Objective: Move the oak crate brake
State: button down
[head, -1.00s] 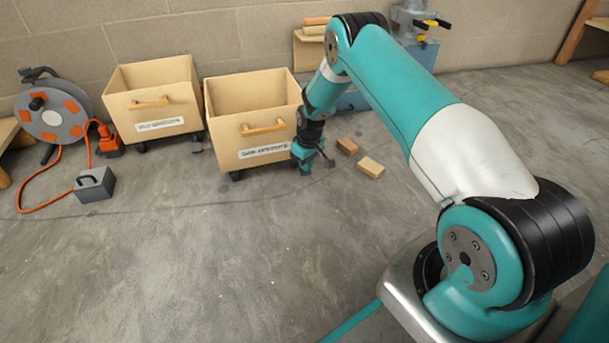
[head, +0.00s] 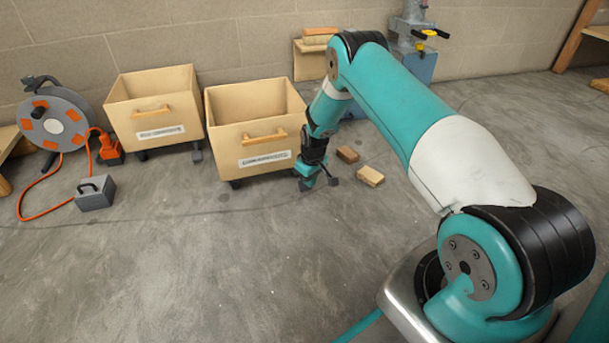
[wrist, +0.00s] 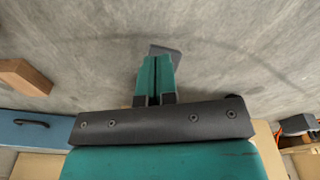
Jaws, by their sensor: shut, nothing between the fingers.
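Two pale wood crates stand side by side; their label wording is too blurred to read. The right crate (head: 226,145) is the one at my gripper. In the wrist view a dark grey plate, which looks like its brake pedal (wrist: 168,50), shows just beyond my fingertips and is partly covered by them. I cannot tell whether they touch. My gripper (head: 307,185) is shut and empty, low over the floor at that crate's front right corner. In the head view it hides most of that corner. The left crate (head: 122,123) has a similar grey pedal (head: 197,154).
Two small wood blocks (head: 370,176) lie on the floor right of my gripper. A cable reel (head: 52,122) and a grey weight with a handle (head: 95,192) are at the left.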

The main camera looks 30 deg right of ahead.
jog(key=shift+s+d+r+p, duration=0.15)
jog(key=shift+s+r+p, duration=0.2)
jog(key=shift+s+r, duration=0.2)
jog(key=shift+s+f, duration=0.2)
notch_tip(320, 180, up, 17)
jog(key=s+p, duration=0.1)
jog(key=p, duration=0.9)
jog(key=shift+s+d+r, duration=0.15)
jog(key=shift+s+d, duration=0.05)
jog(key=shift+s, duration=0.15)
